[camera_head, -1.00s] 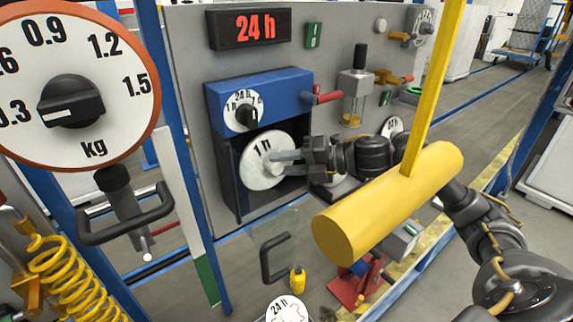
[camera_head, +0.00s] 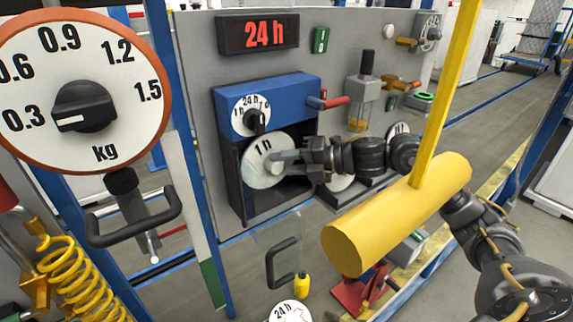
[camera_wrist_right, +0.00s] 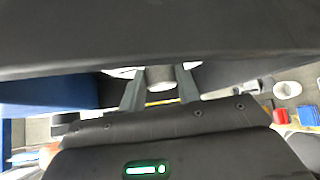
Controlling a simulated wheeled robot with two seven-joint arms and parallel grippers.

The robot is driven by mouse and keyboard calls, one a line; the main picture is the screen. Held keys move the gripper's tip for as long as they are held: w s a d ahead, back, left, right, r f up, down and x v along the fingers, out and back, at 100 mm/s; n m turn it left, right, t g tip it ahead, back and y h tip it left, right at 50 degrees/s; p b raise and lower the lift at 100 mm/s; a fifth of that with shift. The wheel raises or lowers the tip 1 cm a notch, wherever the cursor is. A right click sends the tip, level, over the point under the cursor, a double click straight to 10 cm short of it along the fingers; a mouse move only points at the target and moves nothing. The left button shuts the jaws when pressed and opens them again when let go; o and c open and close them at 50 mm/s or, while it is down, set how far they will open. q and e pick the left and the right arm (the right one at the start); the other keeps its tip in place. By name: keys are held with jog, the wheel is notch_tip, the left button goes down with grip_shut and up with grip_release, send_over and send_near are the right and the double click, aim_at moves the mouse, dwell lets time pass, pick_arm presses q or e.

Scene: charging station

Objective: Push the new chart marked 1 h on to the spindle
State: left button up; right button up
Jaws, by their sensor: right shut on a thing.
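The white round chart marked 1 h (camera_head: 257,172) stands upright at the open front of the blue and dark recorder box (camera_head: 290,90). My right gripper (camera_head: 279,161) reaches in from the right and is shut on the chart's grey central hub. In the right wrist view the gripper's fingers (camera_wrist_right: 159,88) flank the grey hub (camera_wrist_right: 160,77), and a thin white edge of the chart (camera_wrist_right: 120,72) shows. The spindle is hidden behind the chart, so I cannot tell whether the hub touches it. My left gripper is not in view.
A red-handled lever (camera_head: 328,102) sticks out beside the box. A yellow cylinder on a pole (camera_head: 400,212) stands in front of my right arm. A 24 h chart (camera_head: 290,311) lies at the bottom edge. A kg dial (camera_head: 82,90) fills the upper left.

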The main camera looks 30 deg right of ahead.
jog(key=shift+w+a, duration=0.1)
jog(key=shift+w, duration=0.2)
jog(key=o, duration=1.1)
jog(key=shift+s+d, duration=0.2)
jog(key=shift+d, duration=0.1)
jog(key=shift+b+v, duration=2.7)
jog(key=shift+v, duration=2.4)
